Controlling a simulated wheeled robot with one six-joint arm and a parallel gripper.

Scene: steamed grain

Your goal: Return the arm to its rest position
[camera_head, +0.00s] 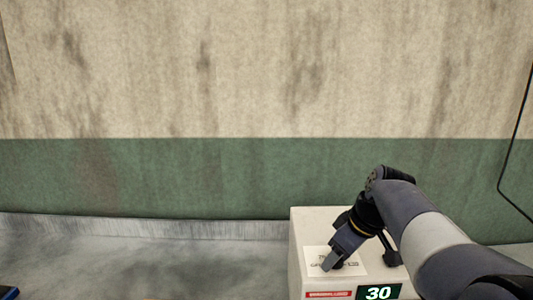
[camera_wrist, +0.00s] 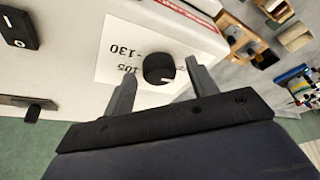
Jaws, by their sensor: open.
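My gripper (camera_head: 338,262) is open over the top of a white box-shaped device (camera_head: 308,225). In the wrist view, my gripper (camera_wrist: 158,80) has its two grey fingers spread on either side of a round black knob (camera_wrist: 158,69) on the device's top. The knob sits on a white printed label (camera_wrist: 115,52). I cannot tell whether the fingers touch the knob. In the head view my arm reaches in from the lower right, and the knob is hidden. The device's front has a lit display reading 30 (camera_head: 379,292) and a red label (camera_head: 328,294).
A black switch-like part (camera_wrist: 18,28) sits on the device at the wrist view's upper left. The grey counter (camera_head: 130,265) left of the device is mostly clear. A wall stands behind.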

